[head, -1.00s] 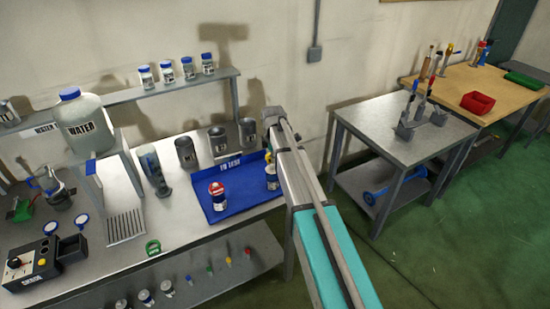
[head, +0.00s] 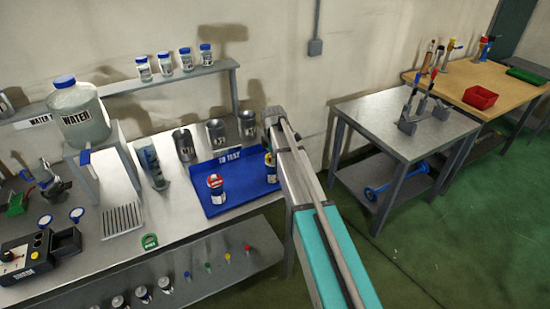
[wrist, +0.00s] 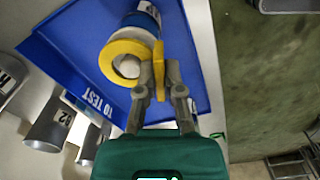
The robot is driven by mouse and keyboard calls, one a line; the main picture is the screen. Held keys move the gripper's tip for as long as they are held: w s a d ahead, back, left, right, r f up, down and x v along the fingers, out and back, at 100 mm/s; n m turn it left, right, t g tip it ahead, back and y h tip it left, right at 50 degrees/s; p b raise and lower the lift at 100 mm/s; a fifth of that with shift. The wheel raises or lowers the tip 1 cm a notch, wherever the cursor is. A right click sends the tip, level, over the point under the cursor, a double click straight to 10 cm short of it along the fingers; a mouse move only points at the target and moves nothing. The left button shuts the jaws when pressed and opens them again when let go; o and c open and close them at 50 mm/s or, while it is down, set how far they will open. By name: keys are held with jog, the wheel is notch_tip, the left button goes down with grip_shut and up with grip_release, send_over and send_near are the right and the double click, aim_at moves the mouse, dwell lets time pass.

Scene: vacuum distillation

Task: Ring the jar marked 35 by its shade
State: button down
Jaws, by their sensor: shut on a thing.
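My gripper (wrist: 160,74) is shut on the tab of a yellow ring (wrist: 111,62) in the wrist view. The ring is at the pale top of a white jar with a blue band (wrist: 148,14), over the blue tray. I cannot tell whether the ring is fully seated around it. In the head view this jar (head: 270,174) is at the tray's right side, partly hidden by my arm, with yellow at its top. A second jar (head: 217,196) with a red and white top stands on the tray. No 35 is readable on either jar.
The blue TO TEST tray (head: 236,204) lies on the bench, with grey cups (head: 184,146) behind it. A green ring (head: 150,241) lies at the bench's front edge. A water jug (head: 80,112) stands left. Several blue-capped jars (head: 165,63) line the shelf.

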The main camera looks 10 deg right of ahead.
jog(key=shift+f+b, duration=0.3)
jog(key=shift+f, duration=0.15)
jog(key=c, duration=0.7)
grip_release()
jog(key=shift+s, duration=0.1)
jog(key=shift+r, duration=0.2)
